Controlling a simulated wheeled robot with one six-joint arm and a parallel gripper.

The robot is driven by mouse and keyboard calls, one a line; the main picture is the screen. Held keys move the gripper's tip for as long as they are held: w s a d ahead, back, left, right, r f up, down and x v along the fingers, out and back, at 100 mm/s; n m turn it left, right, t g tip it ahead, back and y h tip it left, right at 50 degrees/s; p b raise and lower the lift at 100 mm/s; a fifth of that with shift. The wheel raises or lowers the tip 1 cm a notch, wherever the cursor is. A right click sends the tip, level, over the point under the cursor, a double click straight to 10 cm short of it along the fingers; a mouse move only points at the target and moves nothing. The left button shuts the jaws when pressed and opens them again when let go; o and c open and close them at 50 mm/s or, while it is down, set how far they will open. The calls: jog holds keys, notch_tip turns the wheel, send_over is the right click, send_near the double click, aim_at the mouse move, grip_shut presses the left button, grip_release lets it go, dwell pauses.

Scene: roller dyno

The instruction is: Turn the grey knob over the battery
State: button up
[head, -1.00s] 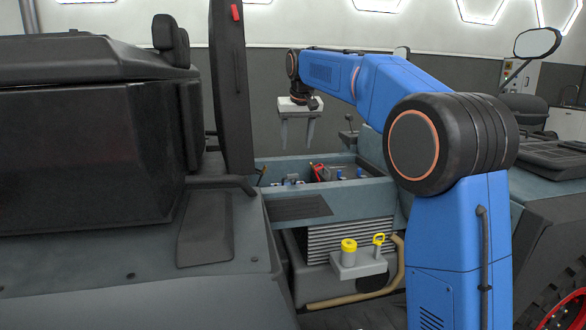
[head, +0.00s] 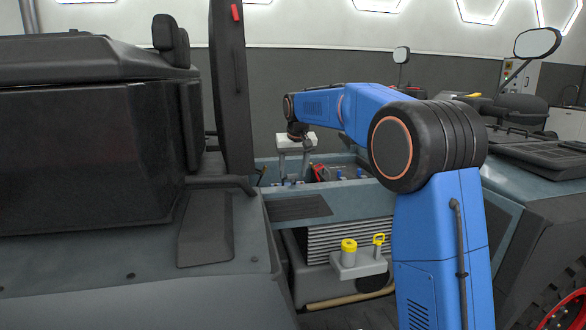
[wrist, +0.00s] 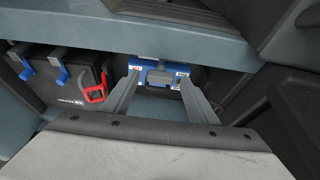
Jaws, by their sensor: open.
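A grey knob (wrist: 159,77) sits on a blue unit near the middle of the wrist view. My gripper (head: 294,177) is open and points down into the bay of the vehicle. In the wrist view its two fingers reach towards the knob, one on either side of it. I cannot tell how far the fingertips are from it. A black battery (wrist: 68,97) with a red handle and blue clips lies to the left in the wrist view. In the head view, the fingers and the bay's front wall mostly hide the knob.
The bay's blue-grey front wall (head: 350,200) stands before the gripper. A tall dark panel (head: 231,90) rises close to its left. A blue-grey beam (wrist: 150,35) crosses the top of the wrist view.

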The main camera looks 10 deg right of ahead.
jog(key=c, duration=1.1)
jog(key=shift+o, duration=0.2)
jog(key=shift+d+n, duration=0.1)
jog(key=shift+n, duration=0.2)
jog(key=n+y, duration=0.1)
jog(key=n, duration=0.2)
jog(key=shift+d+n+y, duration=0.15)
jog(key=shift+n+y, duration=0.15)
jog(key=n, duration=0.2)
jog(key=n+g+y, duration=0.1)
jog(key=n, duration=0.1)
jog(key=shift+w+d+n+y, duration=0.2)
jog(key=shift+n+y, duration=0.1)
jog(key=n+g, duration=0.1)
jog(key=n, duration=0.1)
jog(key=n+g+y, duration=0.1)
jog(key=n, duration=0.2)
jog(key=shift+w+d, duration=0.1)
jog(key=shift+w, duration=0.1)
jog(key=shift+w+n+g, duration=0.1)
jog(key=shift+n+g, duration=0.6)
jog(key=shift+n, duration=1.3)
